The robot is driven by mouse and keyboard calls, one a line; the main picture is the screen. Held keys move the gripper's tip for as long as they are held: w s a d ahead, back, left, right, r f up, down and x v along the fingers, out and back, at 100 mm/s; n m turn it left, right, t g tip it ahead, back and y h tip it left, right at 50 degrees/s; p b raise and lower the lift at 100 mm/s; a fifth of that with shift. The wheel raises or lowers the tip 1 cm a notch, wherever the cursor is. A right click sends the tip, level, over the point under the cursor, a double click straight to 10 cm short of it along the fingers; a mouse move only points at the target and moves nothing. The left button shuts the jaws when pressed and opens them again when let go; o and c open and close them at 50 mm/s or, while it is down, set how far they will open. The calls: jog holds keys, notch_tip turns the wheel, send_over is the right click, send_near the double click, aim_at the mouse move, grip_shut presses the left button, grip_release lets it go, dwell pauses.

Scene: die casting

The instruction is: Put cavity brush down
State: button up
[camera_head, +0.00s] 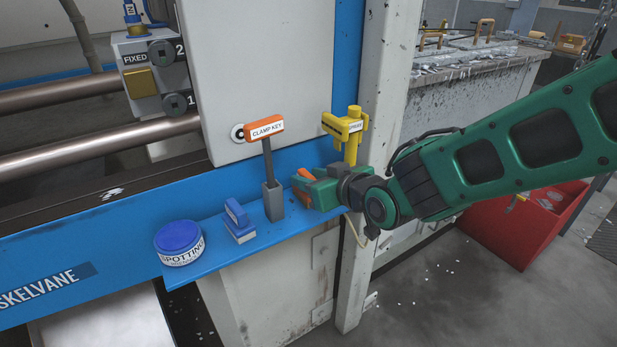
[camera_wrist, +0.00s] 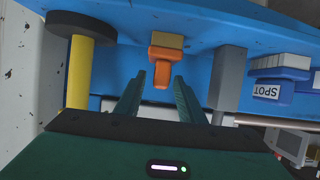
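The cavity brush, an orange handle with a tan block at its far end (camera_wrist: 165,50), is on the blue shelf (camera_wrist: 215,20) in the wrist view. In the head view only orange parts of it (camera_head: 305,174) show beside my gripper (camera_head: 303,186), which hides the rest. In the wrist view my gripper (camera_wrist: 158,80) is open, with one green finger on each side of the handle's near end. Gaps show between the handle and both fingers. Whether the brush fully rests on the shelf is hard to tell.
On the shelf, left of my gripper, are a grey holder with the orange clamp key (camera_head: 264,129), a blue-and-white block (camera_head: 238,220) and a round spotting tin (camera_head: 179,243). A yellow tool (camera_head: 346,127) stands close behind my gripper. A red bin (camera_head: 505,230) is at right.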

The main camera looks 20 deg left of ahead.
jog(key=v, duration=1)
jog(key=shift+s+d, duration=0.3)
jog(key=w+d+f+m+h, duration=0.2)
jog(key=w+d+h, duration=0.1)
jog(key=d, duration=0.7)
jog(key=w+d+f+m+h, duration=0.2)
jog(key=w+d+m+h, duration=0.1)
jog(key=d, duration=0.8)
jog(key=s+d+f+m+g+h, duration=0.1)
jog(key=s+d+m+h, duration=0.15)
jog(key=d, duration=0.55)
jog(key=s+d+f+m+g+h, duration=0.1)
jog(key=s+d+g, duration=0.15)
jog(key=d, duration=0.65)
jog(key=s+d+m+g, duration=0.2)
jog(key=s+d+m, duration=0.2)
jog(key=s, duration=0.6)
jog(key=s+d+m+g, duration=0.3)
jog(key=s+d+m, duration=0.1)
jog(key=s+d, duration=0.5)
jog(key=shift+s+f, duration=0.25)
jog(key=shift+s, duration=0.95)
jog(key=shift+h, duration=0.25)
